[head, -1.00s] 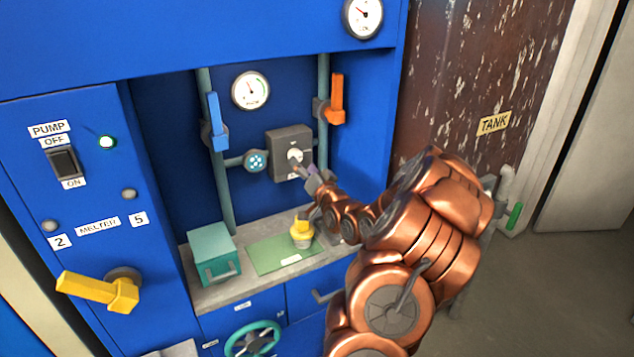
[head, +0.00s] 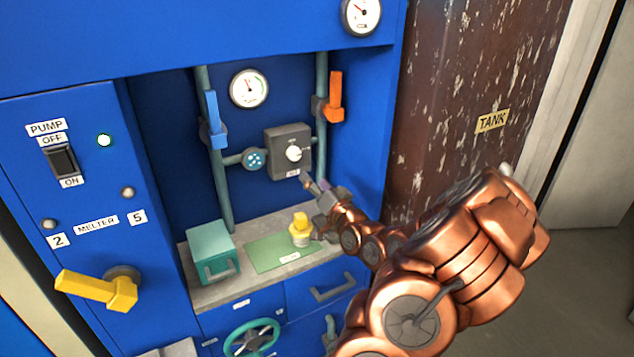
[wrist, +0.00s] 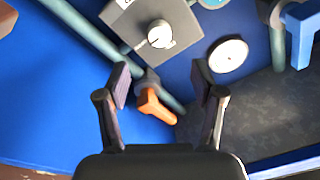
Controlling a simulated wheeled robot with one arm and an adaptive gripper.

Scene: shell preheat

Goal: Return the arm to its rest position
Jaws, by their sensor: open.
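My copper arm reaches in from the right in the head view. My gripper (head: 314,184) is below and right of the grey box (head: 289,151) with the white knob (head: 294,153), apart from it. In the wrist view my gripper (wrist: 162,90) has its two fingers spread wide with nothing between them. Beyond the fingers the white knob (wrist: 160,34) on the grey box (wrist: 178,52) shows at the top, and the orange valve handle (wrist: 155,106) shows between and past the fingertips.
The counter holds a teal box (head: 212,252), a green mat (head: 268,256) and a yellow-topped jar (head: 301,231). A blue handle (head: 214,115) and an orange handle (head: 335,95) stick out on the pipes. A yellow lever (head: 95,290) juts out at the left. Floor at right is clear.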

